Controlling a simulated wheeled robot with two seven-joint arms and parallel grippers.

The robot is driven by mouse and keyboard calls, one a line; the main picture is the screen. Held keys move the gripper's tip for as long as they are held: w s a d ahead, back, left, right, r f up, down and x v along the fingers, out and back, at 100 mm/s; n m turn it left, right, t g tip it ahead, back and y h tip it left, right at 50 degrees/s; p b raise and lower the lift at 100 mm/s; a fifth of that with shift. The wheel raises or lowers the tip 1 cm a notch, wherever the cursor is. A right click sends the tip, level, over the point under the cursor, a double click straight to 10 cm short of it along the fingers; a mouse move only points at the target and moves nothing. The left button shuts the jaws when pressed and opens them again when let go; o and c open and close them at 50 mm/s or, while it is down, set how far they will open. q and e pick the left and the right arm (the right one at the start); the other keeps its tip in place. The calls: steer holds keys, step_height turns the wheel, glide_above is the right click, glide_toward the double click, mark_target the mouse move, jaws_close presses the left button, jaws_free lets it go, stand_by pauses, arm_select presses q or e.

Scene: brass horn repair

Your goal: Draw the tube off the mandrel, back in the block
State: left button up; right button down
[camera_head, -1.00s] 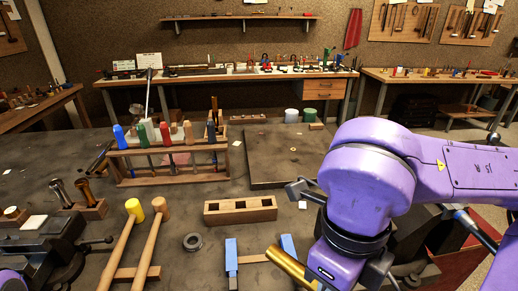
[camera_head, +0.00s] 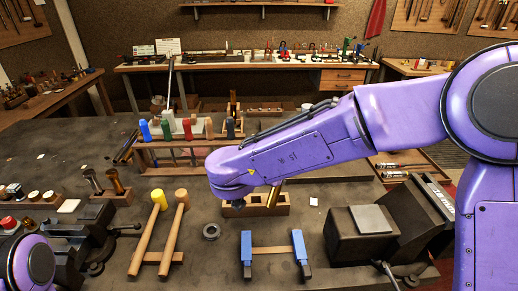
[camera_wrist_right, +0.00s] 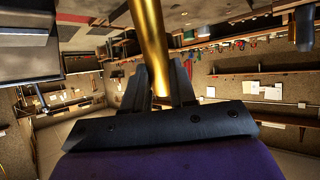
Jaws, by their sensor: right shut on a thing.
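A brass tube (camera_wrist_right: 150,45) is held between the fingers of my right gripper (camera_wrist_right: 158,85), and it runs up out of the top of the right wrist view. In the head view the tube (camera_head: 272,196) shows as a short, tilted gold piece at the wooden block (camera_head: 284,208). Whether its end is inside a block compartment or above it I cannot tell. My right wrist covers the block's left part, and the gripper's fingers are mostly hidden there. I cannot pick out the mandrel with certainty. My left gripper is out of view; only part of my left arm shows at lower left.
A stand with blue-padded uprights (camera_head: 274,251) is in front of the block. Two mallets (camera_head: 166,233) and a dark ring (camera_head: 211,231) lie to the left. A tool rack (camera_head: 180,152) is behind. A vise with a grey plate (camera_head: 371,219) is at right.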

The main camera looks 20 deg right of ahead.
steer(key=w+a+n+t+y+p, duration=0.1)
steer(key=n+t+y, duration=0.2)
steer(key=n+y, duration=0.1)
steer(key=w+a+n+t+y+p, duration=0.1)
steer(key=w+n+t+y, duration=0.1)
steer(key=n+t+y, duration=0.2)
steer(key=w+a+n+t+y+p, duration=0.1)
steer(key=w+n+t+y, duration=0.1)
steer(key=n+y, duration=0.3)
steer(key=shift+a+r+n+t+y+p, duration=0.15)
steer(key=shift+n+t+y+p, duration=0.2)
steer(key=shift+t+y, duration=0.5)
steer(key=shift+h, duration=0.25)
step_height(320, 180, down, 6)
steer(key=b, duration=0.5)
steer(key=shift+r, duration=0.1)
steer(key=shift+b, duration=0.4)
